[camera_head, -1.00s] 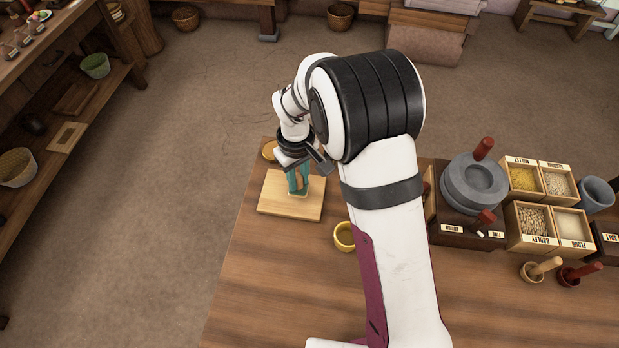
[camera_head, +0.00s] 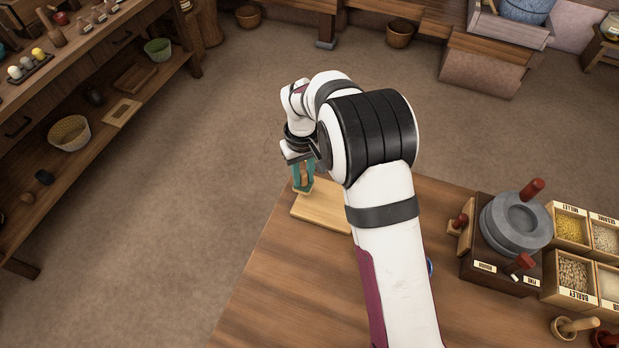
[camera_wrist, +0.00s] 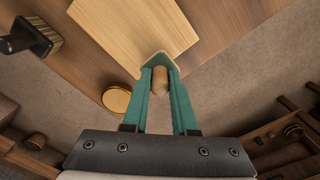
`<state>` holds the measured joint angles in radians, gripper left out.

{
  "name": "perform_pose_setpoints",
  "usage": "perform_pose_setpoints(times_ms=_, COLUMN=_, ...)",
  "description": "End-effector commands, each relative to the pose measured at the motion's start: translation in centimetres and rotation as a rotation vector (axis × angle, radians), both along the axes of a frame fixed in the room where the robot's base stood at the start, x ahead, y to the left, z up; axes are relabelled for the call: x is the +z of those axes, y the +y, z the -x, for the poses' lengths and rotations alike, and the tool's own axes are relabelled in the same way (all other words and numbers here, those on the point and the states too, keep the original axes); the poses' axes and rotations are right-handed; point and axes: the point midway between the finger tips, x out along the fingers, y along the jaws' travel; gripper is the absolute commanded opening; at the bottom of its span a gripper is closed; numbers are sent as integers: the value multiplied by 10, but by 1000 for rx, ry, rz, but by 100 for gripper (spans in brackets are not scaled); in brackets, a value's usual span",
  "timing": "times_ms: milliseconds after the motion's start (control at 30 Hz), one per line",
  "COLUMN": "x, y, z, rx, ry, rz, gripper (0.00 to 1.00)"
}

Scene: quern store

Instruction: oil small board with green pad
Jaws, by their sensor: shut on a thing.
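The small board (camera_head: 326,211) is a pale flat wooden board lying on the table. It also shows at the top of the wrist view (camera_wrist: 135,30). My gripper (camera_head: 303,188) has teal fingers, pointing down at the board's far left edge. In the wrist view, my gripper (camera_wrist: 160,75) is shut on the rounded wooden handle of the pad (camera_wrist: 158,82).
A round golden dish or lid (camera_wrist: 117,98) sits near the board in the wrist view. A dark-handled brush-like tool (camera_wrist: 38,38) is at upper left there. A stone quern (camera_head: 517,222) and grain boxes (camera_head: 571,228) stand at right. Open floor lies left of the table.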

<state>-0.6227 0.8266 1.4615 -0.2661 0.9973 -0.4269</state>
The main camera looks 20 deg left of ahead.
Motion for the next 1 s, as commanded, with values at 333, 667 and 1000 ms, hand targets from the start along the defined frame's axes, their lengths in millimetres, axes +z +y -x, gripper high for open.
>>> perform_pose_setpoints(times_ms=333, x=0, y=-27, z=-5, rx=-1, ry=-1, rz=1, gripper=0)
perform_pose_setpoints(times_ms=667, x=0, y=-57, z=-5, rx=0, ry=0, rz=0, gripper=0)
perform_pose_setpoints(times_ms=1000, x=0, y=-88, z=-5, rx=-1, ry=1, rz=1, gripper=0)
